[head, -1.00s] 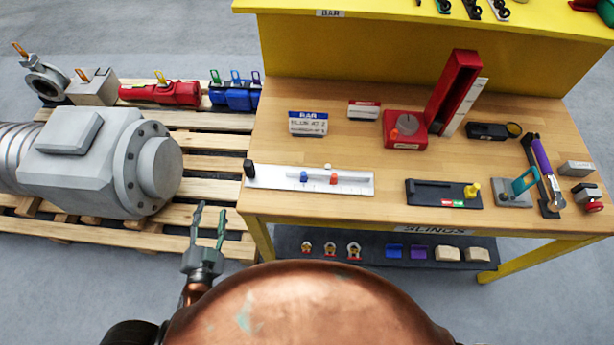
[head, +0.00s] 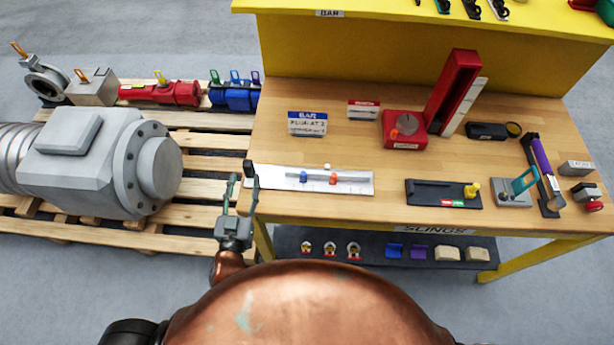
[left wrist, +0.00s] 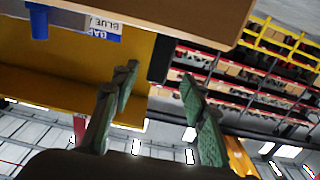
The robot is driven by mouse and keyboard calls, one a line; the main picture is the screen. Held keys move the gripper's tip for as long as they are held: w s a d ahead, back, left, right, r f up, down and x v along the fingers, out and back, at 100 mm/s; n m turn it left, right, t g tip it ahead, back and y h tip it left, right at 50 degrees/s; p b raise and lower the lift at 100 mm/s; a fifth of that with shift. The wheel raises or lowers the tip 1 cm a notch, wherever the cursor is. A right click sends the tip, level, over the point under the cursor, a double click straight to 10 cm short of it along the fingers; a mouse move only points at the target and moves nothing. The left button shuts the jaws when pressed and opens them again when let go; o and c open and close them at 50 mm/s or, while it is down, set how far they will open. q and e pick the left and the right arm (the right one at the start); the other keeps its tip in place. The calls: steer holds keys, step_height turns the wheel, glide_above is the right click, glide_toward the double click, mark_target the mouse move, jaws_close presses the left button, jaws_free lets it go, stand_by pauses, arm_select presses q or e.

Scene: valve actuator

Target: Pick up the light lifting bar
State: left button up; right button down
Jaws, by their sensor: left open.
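A long pale bar-like piece (head: 345,180) with a blue and a red marker lies along the table's front left. It looks like the lifting bar, but I cannot tell bar from plate clearly. A small black block (head: 249,166) stands at its left end, by the table's left edge. My left gripper (head: 243,186) is open and empty at that corner, its fingers pointing away from me. In the left wrist view, the black block (left wrist: 162,58) shows between and beyond the open fingers (left wrist: 160,82); I see no grip. My right gripper is not in view.
The wooden table (head: 340,225) holds a blue-topped sign (head: 307,123), a red stand (head: 452,90), a black tray (head: 440,194) and tools at right. A lower shelf (head: 380,262) holds slings. A pallet with a grey motor (head: 90,165) stands left.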

mark_target(247, 170)
arm_select(q)
steer(key=shift+w+d, duration=0.1)
steer(key=shift+w, duration=3)
steer(key=shift+c, duration=0.5)
jaws_close()
steer(key=shift+r, duration=0.15)
